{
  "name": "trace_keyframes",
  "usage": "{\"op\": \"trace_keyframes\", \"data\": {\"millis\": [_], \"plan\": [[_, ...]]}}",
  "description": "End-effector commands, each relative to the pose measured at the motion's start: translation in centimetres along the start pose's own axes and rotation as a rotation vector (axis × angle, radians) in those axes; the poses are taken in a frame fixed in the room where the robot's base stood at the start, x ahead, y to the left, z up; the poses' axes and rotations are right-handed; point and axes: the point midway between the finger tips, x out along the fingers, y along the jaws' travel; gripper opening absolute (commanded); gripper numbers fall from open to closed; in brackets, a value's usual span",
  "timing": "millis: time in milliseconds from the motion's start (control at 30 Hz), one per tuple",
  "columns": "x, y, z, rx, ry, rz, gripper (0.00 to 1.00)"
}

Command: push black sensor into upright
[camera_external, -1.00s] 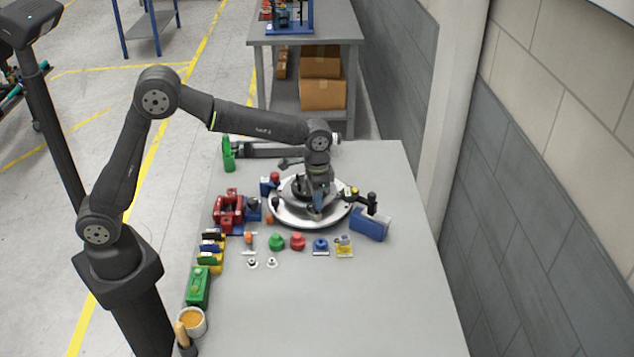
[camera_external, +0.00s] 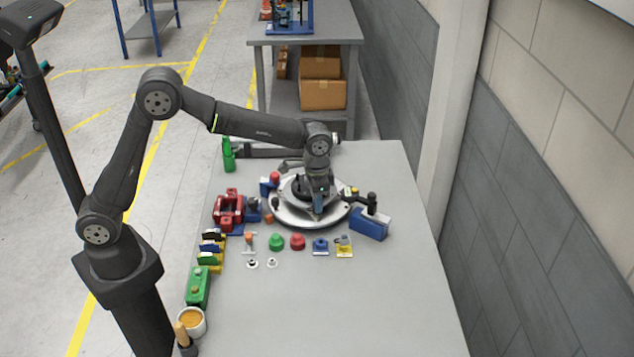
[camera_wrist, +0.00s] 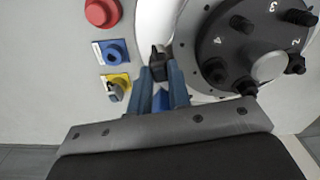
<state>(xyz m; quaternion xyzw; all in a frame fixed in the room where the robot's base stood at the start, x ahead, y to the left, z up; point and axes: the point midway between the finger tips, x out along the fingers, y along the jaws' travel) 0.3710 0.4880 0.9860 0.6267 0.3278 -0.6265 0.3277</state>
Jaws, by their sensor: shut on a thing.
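My gripper (camera_external: 319,208) points down over the front part of the round silver plate (camera_external: 290,218). In the wrist view its two blue fingers (camera_wrist: 163,76) are closed around a small black part (camera_wrist: 158,60), apparently the black sensor, at the fingertips. The part lies over the pale rim of the plate, beside the dark numbered hub (camera_wrist: 232,50). I cannot tell whether it touches the plate. The upright cannot be made out clearly; the hand and fingers hide part of the plate.
A red knob (camera_wrist: 102,12), a blue part (camera_wrist: 114,52) and a yellow part (camera_wrist: 116,86) stand in a row beside the plate. A blue block (camera_external: 369,226) stands right of it, a red frame (camera_external: 228,208) left. The front right of the table is clear.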

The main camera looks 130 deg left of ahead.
Motion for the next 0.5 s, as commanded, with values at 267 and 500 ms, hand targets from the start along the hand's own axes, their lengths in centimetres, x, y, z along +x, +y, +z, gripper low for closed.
{"op": "trace_keyframes", "data": {"millis": [267, 500], "plan": [[0.19, 0.0, 0.02, 0.0, -0.001, 0.0, 0.0], [0.55, 0.0, 0.04, 0.0, -0.002, 0.0, 0.0]]}}
